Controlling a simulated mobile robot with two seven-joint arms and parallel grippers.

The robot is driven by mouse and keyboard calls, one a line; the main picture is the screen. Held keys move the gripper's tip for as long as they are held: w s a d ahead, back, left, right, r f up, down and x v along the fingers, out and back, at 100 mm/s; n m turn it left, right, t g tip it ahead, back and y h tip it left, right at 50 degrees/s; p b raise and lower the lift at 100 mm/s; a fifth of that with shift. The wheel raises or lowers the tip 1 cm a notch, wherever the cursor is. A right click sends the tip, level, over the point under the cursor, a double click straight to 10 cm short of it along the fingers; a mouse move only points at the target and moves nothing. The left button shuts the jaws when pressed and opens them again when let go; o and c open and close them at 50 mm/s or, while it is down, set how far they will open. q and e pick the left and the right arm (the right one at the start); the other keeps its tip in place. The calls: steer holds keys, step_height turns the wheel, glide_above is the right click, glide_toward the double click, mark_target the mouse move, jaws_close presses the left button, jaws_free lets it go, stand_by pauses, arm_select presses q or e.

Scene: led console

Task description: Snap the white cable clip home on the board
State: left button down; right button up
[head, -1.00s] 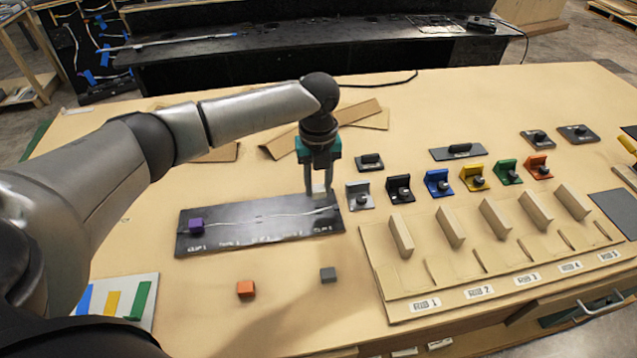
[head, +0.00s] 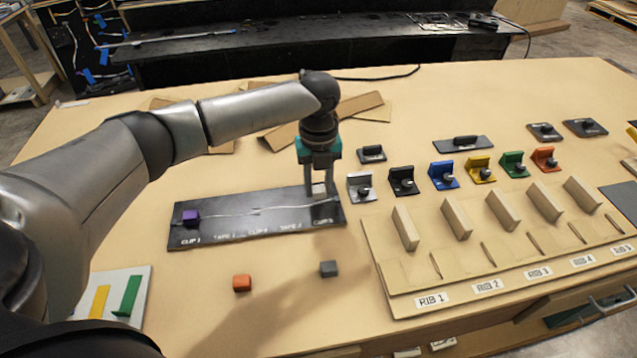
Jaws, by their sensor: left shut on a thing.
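The white cable clip (head: 319,190) is at the right end of the dark board (head: 260,228), just above the printed label that seems to read CLIP 3. My left gripper (head: 321,186) comes down over it from above and is shut on it. The fingers partly hide the clip, and I cannot tell whether it is fully seated. A thin pale cable (head: 230,212) runs along the board from a purple clip (head: 190,217) at the left end towards the white clip. My right gripper is not in view.
An orange block (head: 242,283) and a grey block (head: 328,269) lie in front of the board. Colored brackets, such as the silver one (head: 360,186), stand to the right, behind a wooden rib panel (head: 400,285). Cardboard strips (head: 360,107) lie behind the gripper.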

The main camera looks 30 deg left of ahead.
arm_select(q)
steer(key=shift+f+b, duration=0.35)
steer(key=shift+f, duration=0.85)
stand_by(0.9)
stand_by(0.3)
steer(key=shift+c, duration=2.3)
jaws_free()
steer(key=shift+r, duration=0.1)
step_height(320, 180, up, 15)
steer(key=p, duration=0.1)
